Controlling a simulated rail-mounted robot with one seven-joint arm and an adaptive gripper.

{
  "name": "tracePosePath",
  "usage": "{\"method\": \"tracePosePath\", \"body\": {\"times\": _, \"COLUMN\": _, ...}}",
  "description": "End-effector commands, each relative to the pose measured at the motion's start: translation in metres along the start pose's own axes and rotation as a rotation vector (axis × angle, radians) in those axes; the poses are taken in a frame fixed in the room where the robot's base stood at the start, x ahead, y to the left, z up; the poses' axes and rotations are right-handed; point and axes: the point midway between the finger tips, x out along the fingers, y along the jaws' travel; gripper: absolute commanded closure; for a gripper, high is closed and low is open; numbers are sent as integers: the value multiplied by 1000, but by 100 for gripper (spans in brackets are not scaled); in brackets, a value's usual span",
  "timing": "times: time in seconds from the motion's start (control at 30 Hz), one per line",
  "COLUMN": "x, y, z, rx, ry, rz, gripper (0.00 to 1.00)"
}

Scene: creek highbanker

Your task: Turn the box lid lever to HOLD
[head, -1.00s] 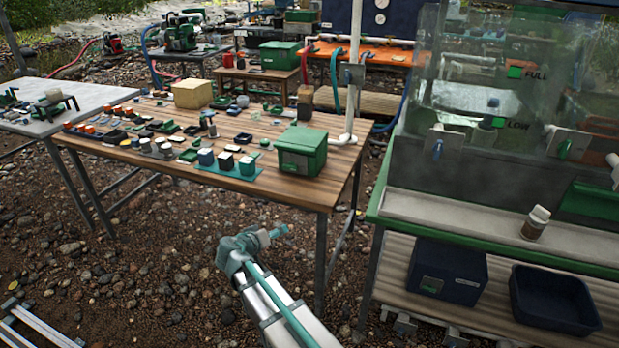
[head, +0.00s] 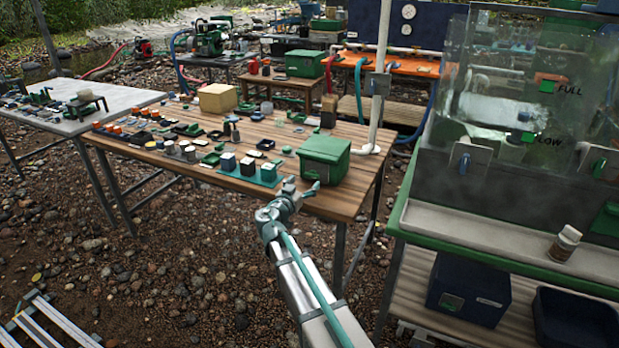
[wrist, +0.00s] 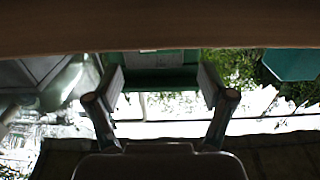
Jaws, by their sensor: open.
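A green box (head: 323,158) with a closed lid and a pale label on its front stands at the right front corner of the wooden table. I cannot make out a lever or a HOLD mark on it. My gripper (head: 302,187) is at the table's front edge, just in front of the box and slightly left of it, apparently apart from it. In the wrist view, my gripper (wrist: 160,84) has its two fingers spread with nothing held between them. A green surface (wrist: 162,59) shows beyond the fingers; I cannot tell whether it is the same box.
The wooden table (head: 200,160) holds many small parts and a tan box (head: 217,98). A white upright pipe (head: 381,70) stands right of the green box. A wash tank (head: 530,90) with FULL and LOW marks stands at right, above a dark blue box (head: 468,288).

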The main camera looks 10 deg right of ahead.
Motion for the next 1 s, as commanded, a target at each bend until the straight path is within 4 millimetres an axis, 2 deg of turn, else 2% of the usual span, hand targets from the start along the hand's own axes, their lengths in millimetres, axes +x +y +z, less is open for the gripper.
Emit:
{"method": "tracePosePath", "body": {"times": 0.03, "x": 11, "y": -2, "z": 0, "rx": 0, "ry": 0, "rz": 1, "gripper": 19}}
{"method": "tracePosePath", "body": {"times": 0.1, "x": 22, "y": -1, "z": 0, "rx": 0, "ry": 0, "rz": 1, "gripper": 19}}
{"method": "tracePosePath", "body": {"times": 0.3, "x": 40, "y": -1, "z": 0, "rx": -1, "ry": 0, "rz": 0, "gripper": 19}}
{"method": "tracePosePath", "body": {"times": 0.7, "x": 45, "y": 0, "z": 0, "rx": -1, "ry": -1, "rz": -1, "gripper": 20}}
{"method": "tracePosePath", "body": {"times": 1.0, "x": 45, "y": 0, "z": 0, "rx": -1, "ry": -1, "rz": -1, "gripper": 70}}
